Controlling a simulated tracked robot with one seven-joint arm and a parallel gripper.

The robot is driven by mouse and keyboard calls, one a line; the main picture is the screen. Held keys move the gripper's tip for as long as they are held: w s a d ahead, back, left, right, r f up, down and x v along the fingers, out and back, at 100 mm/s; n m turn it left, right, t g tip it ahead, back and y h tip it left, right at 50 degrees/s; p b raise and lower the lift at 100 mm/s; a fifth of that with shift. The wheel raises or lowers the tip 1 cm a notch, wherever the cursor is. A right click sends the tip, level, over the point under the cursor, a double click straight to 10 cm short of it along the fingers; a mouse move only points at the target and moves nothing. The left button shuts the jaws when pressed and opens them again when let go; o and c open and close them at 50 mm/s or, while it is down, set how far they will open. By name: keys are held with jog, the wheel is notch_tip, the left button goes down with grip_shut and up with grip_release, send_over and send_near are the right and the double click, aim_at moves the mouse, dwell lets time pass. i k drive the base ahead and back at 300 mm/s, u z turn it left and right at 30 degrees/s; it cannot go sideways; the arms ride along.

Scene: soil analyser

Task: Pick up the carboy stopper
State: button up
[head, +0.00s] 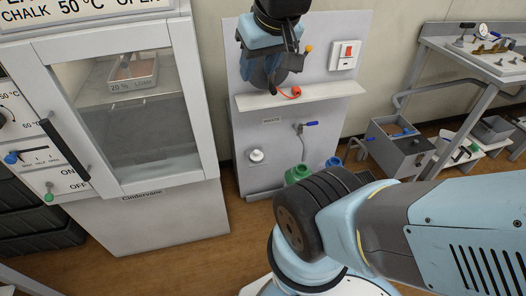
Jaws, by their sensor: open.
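A small red-orange piece, which looks like the carboy stopper (295,92), lies on the narrow white shelf of the grey wall panel. An orange strip or loop runs from it to the left. My gripper (277,76) hangs down from the top of the head view, just above the shelf and slightly left of the stopper. It is open, and I see nothing held in it. Its dark fingers partly overlap, so the exact gap to the stopper is hard to tell. A green vessel (298,174), possibly the carboy, stands low in front of the panel.
A glass-fronted oven cabinet (139,110) stands left of the panel. The panel carries a red switch (346,53), a white knob (256,155) and a blue-handled tap (312,123). A grey box (396,148) and a metal bench (480,58) stand at right.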

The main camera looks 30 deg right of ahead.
aim_at(256, 156)
jog(key=z, duration=0.05)
jog(key=k, duration=1.3)
jog(key=z, duration=0.95)
jog(key=i, duration=2)
jog(key=z, duration=0.05)
